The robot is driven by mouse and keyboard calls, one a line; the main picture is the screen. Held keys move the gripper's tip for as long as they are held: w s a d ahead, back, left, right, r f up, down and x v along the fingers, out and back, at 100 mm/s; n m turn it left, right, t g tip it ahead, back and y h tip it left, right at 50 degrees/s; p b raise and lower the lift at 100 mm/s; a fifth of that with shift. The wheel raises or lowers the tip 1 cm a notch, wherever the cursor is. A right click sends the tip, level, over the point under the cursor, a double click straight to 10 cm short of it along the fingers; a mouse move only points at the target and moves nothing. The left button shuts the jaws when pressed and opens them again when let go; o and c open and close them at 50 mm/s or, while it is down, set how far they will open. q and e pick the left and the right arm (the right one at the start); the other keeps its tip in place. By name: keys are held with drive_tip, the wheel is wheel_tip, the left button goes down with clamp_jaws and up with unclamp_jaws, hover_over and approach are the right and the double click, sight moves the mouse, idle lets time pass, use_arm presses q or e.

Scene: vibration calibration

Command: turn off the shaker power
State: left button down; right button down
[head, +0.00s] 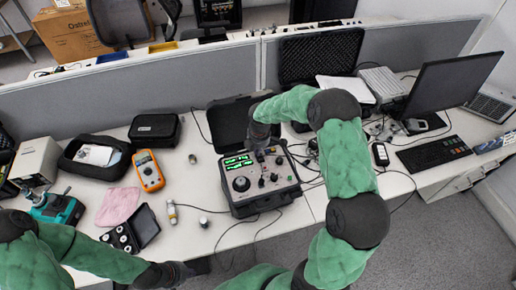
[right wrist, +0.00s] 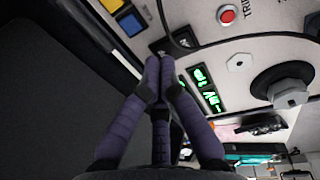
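The shaker power unit (head: 285,190) is an open black case with a light grey panel, green lit displays (head: 237,161) and knobs, in the middle of the table. In the right wrist view its panel shows green digits (right wrist: 206,90), a big black knob (right wrist: 283,86) and a red button (right wrist: 227,15). My right gripper (head: 263,148) is over the panel's far edge beside the displays. In the wrist view its fingertips (right wrist: 159,67) are together, close to a small black switch-like part (right wrist: 160,46); contact is unclear. My left gripper (head: 190,268) is low at the table's front edge, its fingers unclear.
An orange multimeter (head: 148,170), pink cloth (head: 119,205) and small black case (head: 130,234) lie to the left. A monitor (head: 450,85) and keyboard (head: 432,153) stand right. Cables run around the unit. A grey partition (head: 170,88) stands behind.

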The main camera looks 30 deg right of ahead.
drive_tip(key=shift+f, duration=0.3)
drive_tip(key=shift+s, duration=0.1)
idle(0.3)
drive_tip(key=shift+s+a+r, duration=0.15)
drive_tip(key=shift+s+r, duration=0.15)
drive_tip(key=shift+s, duration=0.3)
